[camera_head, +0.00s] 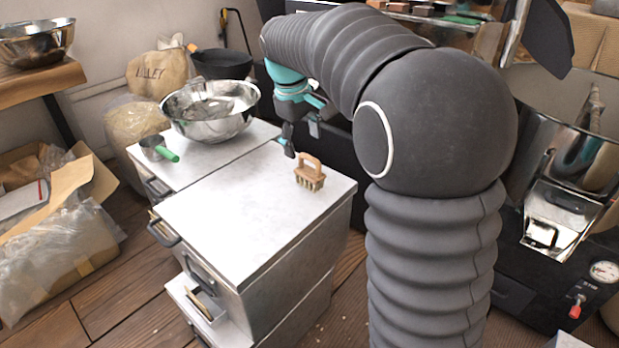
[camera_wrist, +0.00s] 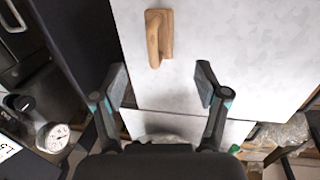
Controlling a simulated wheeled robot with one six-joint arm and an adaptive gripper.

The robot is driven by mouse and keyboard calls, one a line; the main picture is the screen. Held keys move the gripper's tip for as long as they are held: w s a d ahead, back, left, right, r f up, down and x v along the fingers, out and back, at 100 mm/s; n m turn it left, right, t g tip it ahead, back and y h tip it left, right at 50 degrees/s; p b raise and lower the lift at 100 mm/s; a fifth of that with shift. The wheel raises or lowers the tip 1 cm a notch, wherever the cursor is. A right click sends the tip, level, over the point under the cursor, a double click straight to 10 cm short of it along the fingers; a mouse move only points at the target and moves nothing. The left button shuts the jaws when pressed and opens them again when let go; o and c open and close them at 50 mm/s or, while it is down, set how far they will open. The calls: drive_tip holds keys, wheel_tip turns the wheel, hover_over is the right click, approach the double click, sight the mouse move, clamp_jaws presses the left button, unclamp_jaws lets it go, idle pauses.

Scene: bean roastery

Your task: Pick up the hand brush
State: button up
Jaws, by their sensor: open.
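The hand brush (camera_head: 309,172) has a wooden handle and short bristles. It stands bristles down on the grey cabinet top (camera_head: 240,205), close to its back right edge. The wrist view shows the brush (camera_wrist: 158,36) from above, ahead of my gripper and a little left of the middle between its fingers. My gripper (camera_wrist: 161,88) is open and empty, its two fingers apart. In the head view my gripper (camera_head: 288,140) is above the cabinet's back right part, just behind and left of the brush, not touching it.
A steel bowl (camera_head: 210,108) and a green-handled scoop (camera_head: 158,149) are on the second cabinet behind. The front cabinet top is clear around the brush. A roasting machine (camera_head: 560,190) with a gauge stands at the right. A cardboard box with plastic bags (camera_head: 60,240) is at the left.

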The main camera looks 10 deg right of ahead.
sight(308, 171)
drive_tip(key=f, duration=0.3)
drive_tip(key=d+f+b, duration=0.1)
drive_tip(key=f, duration=0.2)
drive_tip(key=w+f, duration=0.1)
drive_tip(key=f, duration=0.1)
drive_tip(key=shift+d+f+b, duration=0.15)
drive_tip(key=shift+f+b, duration=0.25)
drive_tip(key=c, duration=1.3)
